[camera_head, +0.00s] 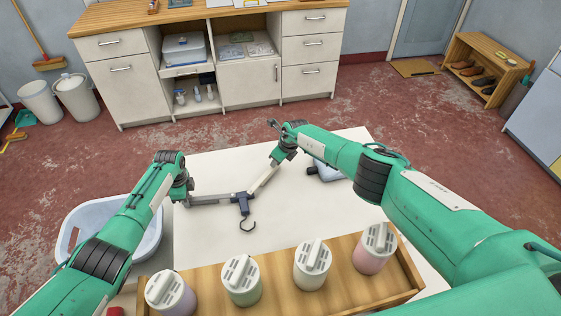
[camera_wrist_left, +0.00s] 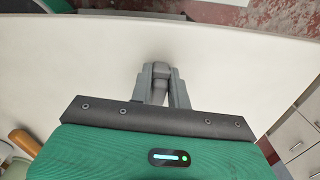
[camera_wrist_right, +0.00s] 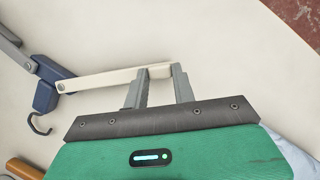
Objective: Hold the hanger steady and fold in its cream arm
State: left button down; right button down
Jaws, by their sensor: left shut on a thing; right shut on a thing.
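The hanger lies over the white table, with a dark blue hub (camera_head: 241,201) and a dark hook (camera_head: 247,223) pointing toward me. Its grey arm (camera_head: 213,200) runs left from the hub. Its cream arm (camera_head: 263,181) slants up and right, away from me; it also shows in the right wrist view (camera_wrist_right: 105,80), beside the hub (camera_wrist_right: 47,90). My left gripper (camera_head: 188,200) is shut on the outer end of the grey arm, seen end-on in the left wrist view (camera_wrist_left: 160,76). My right gripper (camera_wrist_right: 160,82) is shut on the outer end of the cream arm.
A wooden tray (camera_head: 289,262) with several lidded jars spans the front of the white table (camera_head: 330,221). A pale blue basket (camera_head: 75,228) stands at the left. A blue and dark object (camera_head: 324,172) lies partly hidden behind my right arm.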

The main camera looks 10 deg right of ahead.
jog(key=shift+w+a, duration=0.1)
dwell(0.3)
jog(key=c, duration=1.1)
grip_release()
jog(key=shift+r, duration=0.1)
jog(key=shift+d+r, duration=0.3)
jog(key=shift+r, duration=0.4)
jog(key=shift+s+d+r, duration=0.2)
jog(key=shift+s+r, duration=0.2)
jog(key=shift+r, duration=0.2)
jog(key=v, duration=0.9)
